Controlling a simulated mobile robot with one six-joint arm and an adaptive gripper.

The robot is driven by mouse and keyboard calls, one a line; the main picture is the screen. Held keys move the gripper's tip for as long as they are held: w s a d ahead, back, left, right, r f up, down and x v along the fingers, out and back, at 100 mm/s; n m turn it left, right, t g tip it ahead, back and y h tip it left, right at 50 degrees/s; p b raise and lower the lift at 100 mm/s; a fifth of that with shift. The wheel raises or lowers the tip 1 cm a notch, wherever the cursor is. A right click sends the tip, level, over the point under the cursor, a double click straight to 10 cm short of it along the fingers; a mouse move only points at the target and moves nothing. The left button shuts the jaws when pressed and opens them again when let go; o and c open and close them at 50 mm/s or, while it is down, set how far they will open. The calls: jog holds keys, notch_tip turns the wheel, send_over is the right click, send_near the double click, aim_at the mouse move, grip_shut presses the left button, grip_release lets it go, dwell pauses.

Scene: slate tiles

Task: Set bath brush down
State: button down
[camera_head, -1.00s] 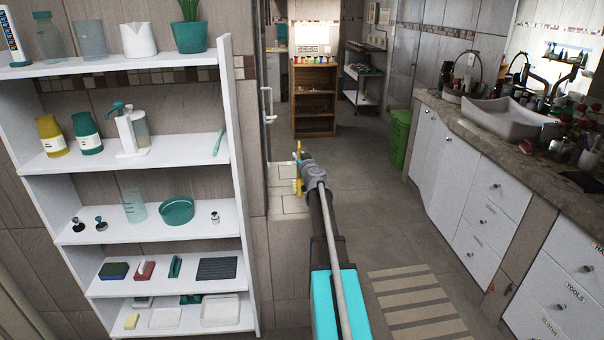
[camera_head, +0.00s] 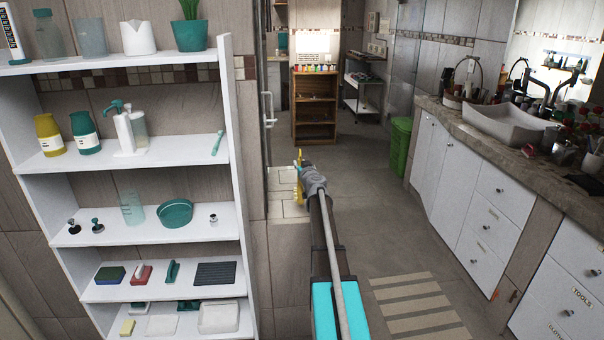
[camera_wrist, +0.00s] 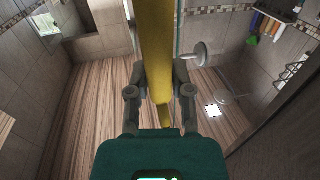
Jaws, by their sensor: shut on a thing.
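The bath brush is a long yellow bar in the wrist view (camera_wrist: 153,45), running up from between my fingers past the top edge. My gripper (camera_wrist: 160,95) is shut on it, with a finger on each side. In the head view my gripper (camera_head: 303,172) is at the far end of my outstretched arm, and a small yellow piece of the brush (camera_head: 298,172) shows at its left. My gripper hides part of the brush, and its upper end is out of the wrist view.
A white shelf unit (camera_head: 240,190) with bottles, a teal bowl (camera_head: 175,213) and soap dishes stands at left. A counter (camera_head: 520,170) with a sink (camera_head: 505,118) runs along the right. A wooden shelf (camera_head: 315,105) and green bin (camera_head: 398,145) stand farther back. Open floor lies between.

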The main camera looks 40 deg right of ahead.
jog(key=shift+f+b, duration=1)
jog(key=shift+f, duration=0.45)
jog(key=c, duration=0.5)
grip_release()
jog(key=shift+r, duration=0.2)
jog(key=v, duration=1.2)
